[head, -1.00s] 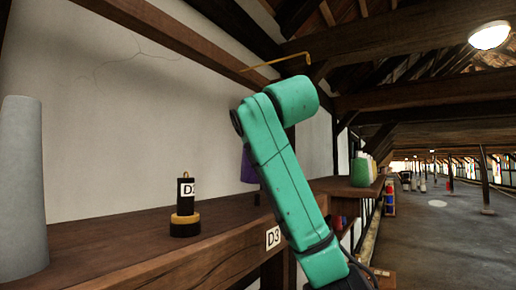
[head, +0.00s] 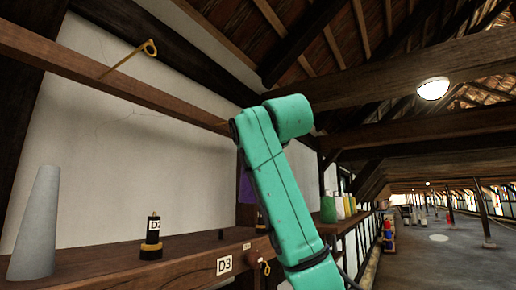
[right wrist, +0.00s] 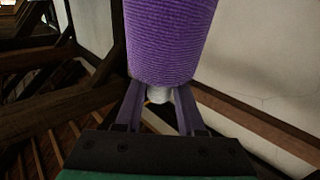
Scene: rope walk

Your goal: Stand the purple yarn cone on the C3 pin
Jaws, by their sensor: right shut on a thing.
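The purple yarn cone (right wrist: 168,40) fills the upper middle of the right wrist view. My right gripper (right wrist: 158,97) is shut on the pale end of its core, with one finger on either side. In the head view a strip of the purple cone (head: 246,187) shows behind my green right arm, which hides the rest and the gripper. A black pin with a brass collar (head: 152,238) and a partly readable D label stands on the wooden shelf (head: 185,250). I can read no C3 label. My left gripper is not in view.
A grey cone (head: 37,225) stands on the shelf at the left. A D3 label (head: 224,264) is on the shelf's front edge. A beam (head: 110,80) with a yellow hook (head: 130,58) runs above. Open floor (head: 430,255) lies at the right.

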